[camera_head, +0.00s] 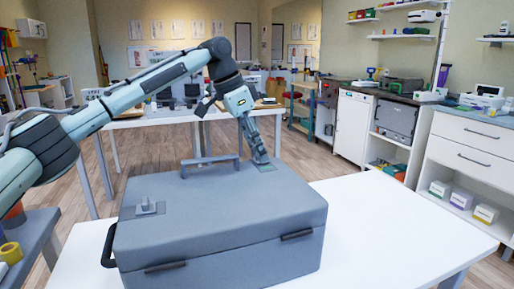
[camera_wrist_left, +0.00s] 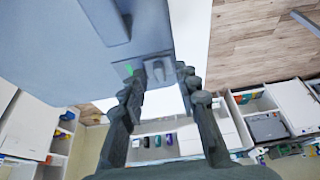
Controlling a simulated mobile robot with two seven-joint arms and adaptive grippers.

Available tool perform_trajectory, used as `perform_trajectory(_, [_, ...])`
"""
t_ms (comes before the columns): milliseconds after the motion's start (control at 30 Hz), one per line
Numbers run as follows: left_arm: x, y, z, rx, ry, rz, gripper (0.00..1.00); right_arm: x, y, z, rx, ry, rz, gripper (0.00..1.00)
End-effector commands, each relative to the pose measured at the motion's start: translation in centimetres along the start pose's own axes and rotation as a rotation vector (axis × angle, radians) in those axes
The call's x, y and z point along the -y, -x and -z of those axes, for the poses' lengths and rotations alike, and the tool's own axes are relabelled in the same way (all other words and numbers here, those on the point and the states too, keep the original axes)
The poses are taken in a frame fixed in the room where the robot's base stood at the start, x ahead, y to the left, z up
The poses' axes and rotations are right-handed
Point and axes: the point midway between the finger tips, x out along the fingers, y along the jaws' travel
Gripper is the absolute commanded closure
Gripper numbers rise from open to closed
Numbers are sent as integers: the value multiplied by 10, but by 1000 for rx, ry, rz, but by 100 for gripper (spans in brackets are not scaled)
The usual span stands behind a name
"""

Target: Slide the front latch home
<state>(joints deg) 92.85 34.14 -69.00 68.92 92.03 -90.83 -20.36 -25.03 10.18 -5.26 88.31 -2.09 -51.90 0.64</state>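A closed grey case (camera_head: 225,230) lies on a white table, with a carry handle (camera_head: 210,163) upright on its lid. One latch with a small knob (camera_head: 148,207) sits on a plate near the lid's left end. My left gripper (camera_head: 260,163) points down at the lid's far right part, over a second latch that it mostly hides. In the left wrist view this latch (camera_wrist_left: 158,70) shows a grey knob and a green mark (camera_wrist_left: 129,69) beside it. The gripper's fingers (camera_wrist_left: 160,82) are apart, one on each side of the latch; contact is unclear. My right gripper is out of view.
The white table (camera_head: 375,225) is bare to the right of the case. A dark side handle (camera_head: 108,246) sticks out at the case's left end. A side table with a yellow roll (camera_head: 11,252) stands at left. A white drawer cabinet (camera_head: 470,150) stands at right.

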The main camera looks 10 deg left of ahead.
Motion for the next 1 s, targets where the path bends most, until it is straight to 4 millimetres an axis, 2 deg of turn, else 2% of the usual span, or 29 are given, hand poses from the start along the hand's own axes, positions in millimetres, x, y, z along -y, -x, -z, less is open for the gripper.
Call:
perform_trajectory(167, [0,2,0,0,0,0,69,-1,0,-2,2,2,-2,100])
perform_trajectory(267, [0,10,0,-1,0,0,69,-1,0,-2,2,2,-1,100])
perform_trajectory(700, [0,97,1,-2,0,0,69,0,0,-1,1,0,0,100])
perform_trajectory(833, [0,112,1,-2,-1,0,69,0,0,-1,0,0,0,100])
perform_trajectory(1000, [0,120,0,1,0,-1,69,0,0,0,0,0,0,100])
